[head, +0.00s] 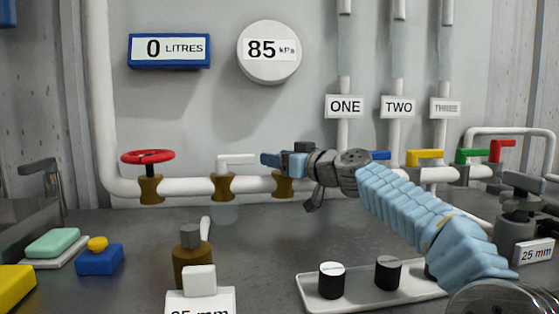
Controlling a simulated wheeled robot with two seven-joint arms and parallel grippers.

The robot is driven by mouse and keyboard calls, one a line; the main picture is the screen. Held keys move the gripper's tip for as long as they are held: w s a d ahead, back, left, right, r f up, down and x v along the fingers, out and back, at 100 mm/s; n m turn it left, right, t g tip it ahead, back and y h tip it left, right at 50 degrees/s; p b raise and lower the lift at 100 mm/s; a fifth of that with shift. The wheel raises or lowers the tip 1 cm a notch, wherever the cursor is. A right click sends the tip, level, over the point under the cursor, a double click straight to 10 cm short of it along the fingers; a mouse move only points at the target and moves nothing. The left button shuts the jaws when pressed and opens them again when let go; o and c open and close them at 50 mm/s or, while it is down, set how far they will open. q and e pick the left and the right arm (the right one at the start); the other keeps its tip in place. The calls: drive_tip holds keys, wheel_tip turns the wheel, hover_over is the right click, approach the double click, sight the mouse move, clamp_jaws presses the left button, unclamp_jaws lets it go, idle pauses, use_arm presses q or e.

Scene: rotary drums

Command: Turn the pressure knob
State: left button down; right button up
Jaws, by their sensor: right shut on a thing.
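A round white gauge (269,51) on the wall reads 85 kPa. Below it, a white pipe (110,184) carries a brass valve body (284,186). My right gripper (284,161) reaches across from the right and is shut just above this brass body, around the knob there. The blue fingers hide most of the knob; a small dark top (302,147) shows above them, perhaps part of it. My left gripper is not in view.
A red handwheel (148,157) and a white lever (236,160) sit left on the pipe. Blue, yellow (425,155), green and red levers stand to the right.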

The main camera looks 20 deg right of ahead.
drive_tip(key=shift+m+h, duration=0.3)
drive_tip(key=shift+h, duration=0.1)
drive_tip(key=shift+d+m+t+h+p, duration=0.1)
drive_tip(key=shift+m+t+h+p, duration=0.25)
drive_tip(key=shift+h, duration=0.25)
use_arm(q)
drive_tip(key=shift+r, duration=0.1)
use_arm(e)
drive_tip(key=o, duration=0.9)
drive_tip(key=shift+o, duration=0.2)
drive_tip(key=shift+s+d, duration=0.1)
drive_tip(key=shift+s, duration=0.15)
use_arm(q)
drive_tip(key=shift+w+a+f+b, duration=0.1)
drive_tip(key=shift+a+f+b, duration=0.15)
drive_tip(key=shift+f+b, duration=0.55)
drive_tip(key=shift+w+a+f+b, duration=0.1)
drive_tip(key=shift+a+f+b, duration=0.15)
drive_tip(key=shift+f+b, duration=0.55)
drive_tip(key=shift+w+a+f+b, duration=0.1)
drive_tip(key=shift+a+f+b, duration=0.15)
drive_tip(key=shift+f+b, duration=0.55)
use_arm(e)
drive_tip(key=v, duration=1.3)
